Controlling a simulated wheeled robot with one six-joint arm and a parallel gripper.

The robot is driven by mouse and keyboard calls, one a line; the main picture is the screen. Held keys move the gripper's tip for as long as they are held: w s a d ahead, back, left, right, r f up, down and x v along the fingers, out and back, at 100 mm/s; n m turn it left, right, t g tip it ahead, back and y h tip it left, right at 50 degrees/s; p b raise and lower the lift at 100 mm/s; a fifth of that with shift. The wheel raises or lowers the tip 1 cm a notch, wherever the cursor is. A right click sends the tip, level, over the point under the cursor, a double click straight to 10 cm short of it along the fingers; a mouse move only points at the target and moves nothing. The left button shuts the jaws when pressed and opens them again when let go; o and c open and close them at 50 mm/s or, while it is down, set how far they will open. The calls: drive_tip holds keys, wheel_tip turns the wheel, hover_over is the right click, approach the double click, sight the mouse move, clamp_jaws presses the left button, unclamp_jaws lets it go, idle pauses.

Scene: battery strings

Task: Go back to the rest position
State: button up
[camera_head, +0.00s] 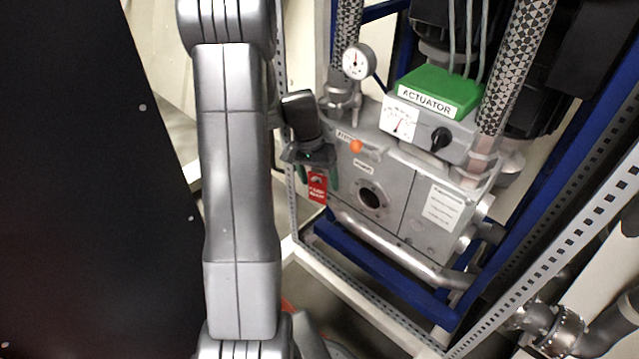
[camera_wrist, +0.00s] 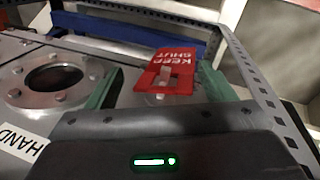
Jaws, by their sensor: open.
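My gripper (camera_head: 318,178) is in front of the left part of a grey metal box (camera_head: 408,205). Its two green fingers stand apart, and they show on both sides in the wrist view (camera_wrist: 158,84). A red tag (camera_head: 317,190) reading "KEEP SHUT" in the wrist view (camera_wrist: 175,62) lies between and beyond the fingers. A small pale piece shows through the tag's cut-out. Whether a finger touches the tag I cannot tell. My arm runs down the left-middle of the head view.
A round port (camera_head: 372,196) is beside the tag, with an orange knob (camera_head: 356,146) above. A green-topped actuator (camera_head: 432,92) and gauge (camera_head: 359,61) stand higher. A perforated frame post (camera_wrist: 262,85) is close right of my gripper. A dark panel (camera_head: 80,180) fills the left.

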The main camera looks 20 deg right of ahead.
drive_tip(key=v, duration=0.5)
drive_tip(key=shift+w+d+r+p, duration=0.1)
drive_tip(key=shift+d+r+p, duration=0.1)
drive_tip(key=shift+p, duration=0.15)
drive_tip(key=shift+a+f, duration=0.1)
drive_tip(key=shift+a, duration=0.15)
